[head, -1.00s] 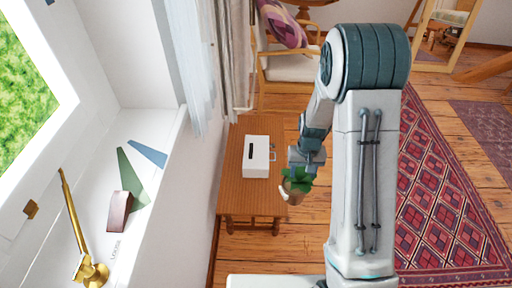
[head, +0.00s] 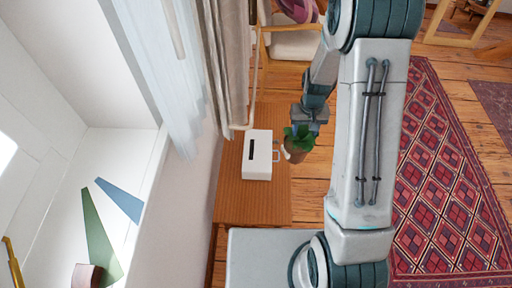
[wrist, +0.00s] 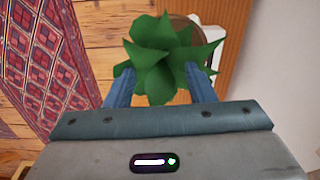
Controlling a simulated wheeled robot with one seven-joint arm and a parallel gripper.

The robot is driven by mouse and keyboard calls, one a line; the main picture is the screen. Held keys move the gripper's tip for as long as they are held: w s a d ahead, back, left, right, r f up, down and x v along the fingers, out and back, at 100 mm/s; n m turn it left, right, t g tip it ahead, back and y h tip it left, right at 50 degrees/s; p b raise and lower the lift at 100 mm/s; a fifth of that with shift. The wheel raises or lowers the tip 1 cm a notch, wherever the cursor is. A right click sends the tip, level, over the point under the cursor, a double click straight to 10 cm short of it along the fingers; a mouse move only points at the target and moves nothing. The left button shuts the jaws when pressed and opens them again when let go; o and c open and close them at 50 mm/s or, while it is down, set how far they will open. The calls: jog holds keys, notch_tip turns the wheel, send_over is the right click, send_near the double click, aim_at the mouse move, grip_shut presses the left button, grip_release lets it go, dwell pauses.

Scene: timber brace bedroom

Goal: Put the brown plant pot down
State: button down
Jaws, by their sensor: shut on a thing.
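The brown plant pot (head: 295,154) with a green leafy plant hangs from my gripper (head: 308,122) in the head view, near the right edge of the small wooden table (head: 250,205). In the wrist view the green leaves (wrist: 165,55) fill the space between the fingers of my gripper (wrist: 160,82) and hide most of the pot. The gripper is shut on the pot. I cannot tell how high the pot is above the tabletop.
A white box (head: 257,155) with a dark slot stands on the table, left of the pot. The table's near part is clear. A chair (head: 290,45) stands beyond it. A white wall and windowsill (head: 100,200) lie left; a red patterned rug (head: 440,190) lies right.

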aim_at(298, 152)
jog(key=shift+f+n+b, duration=0.4)
jog(key=shift+f+b, duration=0.1)
jog(key=shift+f, duration=0.05)
jog(key=s+f+n+b, duration=0.1)
jog(key=f+n+b, duration=0.1)
jog(key=n+b, duration=0.2)
jog(key=s+a+f+n+b, duration=0.1)
jog(key=f+n+b, duration=0.2)
jog(key=n+b, duration=0.1)
jog(key=s+f+n+b, duration=0.2)
jog(key=f+n+b, duration=0.1)
jog(key=n, duration=0.1)
jog(key=shift+s+a+f+b, duration=0.1)
jog(key=shift+a+f+b, duration=0.1)
jog(key=shift+a+b, duration=0.2)
jog(key=s+a+f+n+b, duration=0.1)
jog(key=s+f+n+b, duration=0.5)
jog(key=f+n+b, duration=0.8)
jog(key=w+a+f+n+b, duration=0.3)
jog(key=w+a+f+b, duration=0.1)
jog(key=a+f+b, duration=0.4)
jog(key=a, duration=0.2)
jog(key=shift+w+a+n, duration=0.15)
jog(key=shift+a+n, duration=0.2)
jog(key=shift+n, duration=0.05)
jog(key=c, duration=0.6)
grip_release()
jog(key=shift+f, duration=0.1)
jog(key=shift+c, duration=0.2)
